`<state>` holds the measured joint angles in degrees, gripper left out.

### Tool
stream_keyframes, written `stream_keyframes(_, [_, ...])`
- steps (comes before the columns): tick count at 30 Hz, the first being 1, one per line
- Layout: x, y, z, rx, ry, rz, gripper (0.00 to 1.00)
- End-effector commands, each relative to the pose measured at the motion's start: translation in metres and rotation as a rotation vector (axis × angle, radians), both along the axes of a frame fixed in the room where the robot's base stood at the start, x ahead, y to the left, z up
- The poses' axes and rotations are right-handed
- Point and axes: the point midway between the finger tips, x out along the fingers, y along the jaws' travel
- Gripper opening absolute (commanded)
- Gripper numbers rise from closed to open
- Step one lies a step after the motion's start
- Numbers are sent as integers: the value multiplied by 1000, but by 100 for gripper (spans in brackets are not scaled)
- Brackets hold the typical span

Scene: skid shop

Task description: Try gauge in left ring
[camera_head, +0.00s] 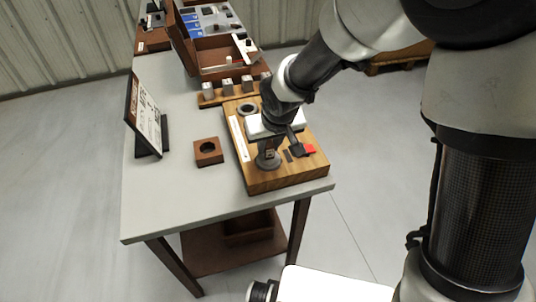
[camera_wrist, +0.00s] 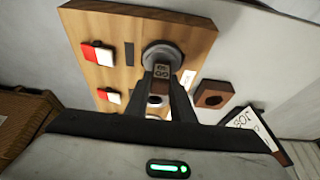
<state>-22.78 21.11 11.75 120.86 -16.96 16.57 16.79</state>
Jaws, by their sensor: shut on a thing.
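My gripper (camera_head: 269,143) is shut on a small grey marked gauge (camera_wrist: 161,71), pointing down at the wooden board (camera_head: 262,182). The gauge (camera_head: 270,154) is at the grey ring (camera_wrist: 164,50) on the board's near end; this ring (camera_head: 266,163) is partly hidden behind it in the head view. I cannot tell whether the gauge tip is inside the ring or just above it. A second grey ring (camera_head: 248,107) lies at the board's far end. It shows partly between my fingers in the wrist view (camera_wrist: 155,100).
A brown block with a round hole (camera_head: 208,151) stands left of the board. Red-and-white pieces (camera_wrist: 98,53) sit on the board. A sign (camera_head: 147,117) stands at the table's left edge. A rack of grey blocks (camera_head: 227,88) and an open case (camera_head: 213,50) lie behind.

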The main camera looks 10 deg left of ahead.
Motion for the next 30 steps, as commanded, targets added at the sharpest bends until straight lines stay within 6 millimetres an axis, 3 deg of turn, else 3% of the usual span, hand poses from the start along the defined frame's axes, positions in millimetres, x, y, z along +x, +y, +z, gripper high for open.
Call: stream_keyframes(30, [1,0,54,2,-2,-1,0])
